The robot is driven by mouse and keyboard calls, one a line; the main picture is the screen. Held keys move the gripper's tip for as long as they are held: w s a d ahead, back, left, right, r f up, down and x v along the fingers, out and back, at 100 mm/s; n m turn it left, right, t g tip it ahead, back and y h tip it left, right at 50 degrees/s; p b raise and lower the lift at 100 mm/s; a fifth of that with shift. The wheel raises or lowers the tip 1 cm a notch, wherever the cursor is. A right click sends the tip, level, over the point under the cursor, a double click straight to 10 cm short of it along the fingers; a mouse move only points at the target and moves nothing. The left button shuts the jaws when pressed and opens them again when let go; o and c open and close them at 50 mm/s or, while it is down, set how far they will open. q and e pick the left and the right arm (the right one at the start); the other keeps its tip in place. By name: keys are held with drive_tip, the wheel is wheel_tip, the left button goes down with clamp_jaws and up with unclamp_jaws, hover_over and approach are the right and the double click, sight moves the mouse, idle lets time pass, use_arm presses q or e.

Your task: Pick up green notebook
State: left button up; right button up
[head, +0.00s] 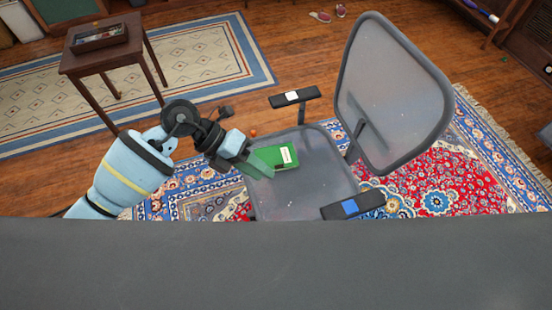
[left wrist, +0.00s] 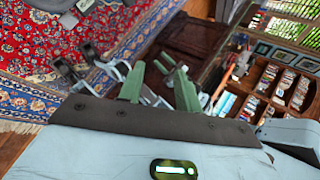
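A green notebook (head: 277,159) with a pale label lies on the grey mesh seat of an office chair (head: 310,182). My left gripper (head: 261,164) comes in from the left, its greenish fingers beside the notebook's left edge in the head view. I cannot tell whether they touch it. In the left wrist view, the two green fingers of my left gripper (left wrist: 158,92) stand apart, with nothing clearly held between them. I cannot make out the notebook in that view. My right gripper is not in view.
The chair has a tall backrest (head: 390,95) and armrests with a white item (head: 291,96) and a blue item (head: 350,207) on them. A wooden side table (head: 85,62) stands at upper left. A small orange ball (head: 253,133) lies near the seat. Bookshelves (left wrist: 270,95) show in the wrist view.

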use_arm(q)
drive_tip(key=s+d+r+n+t+h, duration=0.35)
drive_tip(key=d+n+h, duration=0.2)
drive_tip(key=h, duration=0.35)
drive_tip(key=a+f+n+t+y, duration=0.5)
drive_tip(key=n+t, duration=0.3)
drive_tip(key=n, duration=0.4)
drive_tip(key=a+f+n+t+y, duration=0.35)
drive_tip(key=a+n+t, duration=0.4)
drive_tip(key=n, duration=0.45)
drive_tip(key=s+a+f+n+g+y, duration=0.4)
drive_tip(key=s+f, duration=0.4)
drive_tip(key=s, duration=0.1)
drive_tip(key=s+a+f+n+g+y, duration=0.3)
drive_tip(key=s+a+f+n+y, duration=0.1)
drive_tip(key=s+f, duration=0.4)
drive_tip(key=shift+s+a+f+n+g, duration=0.2)
drive_tip(key=shift+s+a+n+g, duration=0.2)
drive_tip(key=shift+s+a+n, duration=0.35)
